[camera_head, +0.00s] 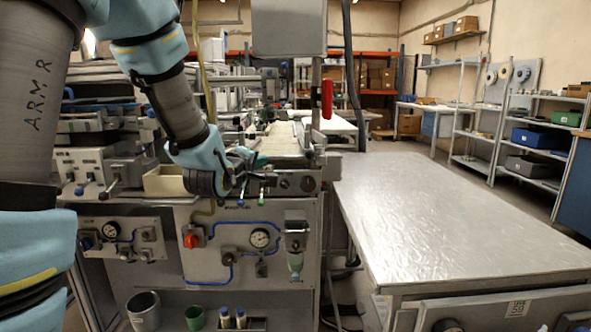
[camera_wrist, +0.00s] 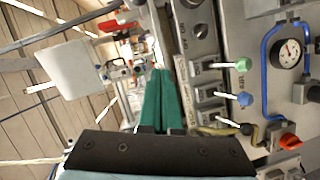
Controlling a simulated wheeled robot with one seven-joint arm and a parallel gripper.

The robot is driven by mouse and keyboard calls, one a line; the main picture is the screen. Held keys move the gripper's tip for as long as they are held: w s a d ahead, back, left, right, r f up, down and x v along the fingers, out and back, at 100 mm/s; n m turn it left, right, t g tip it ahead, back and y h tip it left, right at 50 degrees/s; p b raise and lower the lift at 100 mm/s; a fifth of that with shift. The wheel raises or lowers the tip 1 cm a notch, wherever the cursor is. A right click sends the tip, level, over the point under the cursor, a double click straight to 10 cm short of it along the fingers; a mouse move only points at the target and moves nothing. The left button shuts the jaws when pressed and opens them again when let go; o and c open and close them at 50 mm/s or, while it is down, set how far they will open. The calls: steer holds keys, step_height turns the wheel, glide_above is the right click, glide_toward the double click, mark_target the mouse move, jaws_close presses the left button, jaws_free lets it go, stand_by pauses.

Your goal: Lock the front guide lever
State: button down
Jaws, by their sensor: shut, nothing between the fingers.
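My gripper (camera_wrist: 159,75) has green fingers pressed together, with nothing between them. It also shows in the head view (camera_head: 262,161), in front of the machine at the panel's upper edge. Three small levers stick out of slotted brackets beside the fingers: a green-knobbed lever (camera_wrist: 243,65), a blue-knobbed lever (camera_wrist: 245,99) and a black-knobbed lever (camera_wrist: 246,129). The fingers appear apart from all three. In the head view the green knob (camera_head: 262,201) and blue knob (camera_head: 240,203) hang just below my gripper. No readable label shows which is the front guide lever.
Below the levers are a red valve knob (camera_head: 192,240), a gauge (camera_head: 260,238) and blue tubing. A red handle (camera_head: 327,99) hangs above the machine's right end. A bare metal table (camera_head: 455,215) stands at right. More levers (camera_head: 88,178) stand at left.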

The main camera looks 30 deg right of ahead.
steer(key=d, duration=0.1)
steer(key=d+h, duration=0.1)
steer(key=d+r+h, duration=0.1)
steer(key=shift+s+n+b, duration=0.25)
steer(key=shift+n+b, duration=0.05)
steer(key=shift+n, duration=0.1)
steer(key=w+d+p, duration=0.3)
steer(key=d, duration=0.5)
steer(key=shift+w+d+f, duration=0.15)
steer(key=shift+d+f, duration=0.25)
steer(key=shift+f, duration=0.05)
steer(key=shift+s+d+n+t+y+b, duration=0.15)
steer(key=shift+s+n+t+y+b, duration=0.15)
steer(key=shift+t+y+b, duration=0.1)
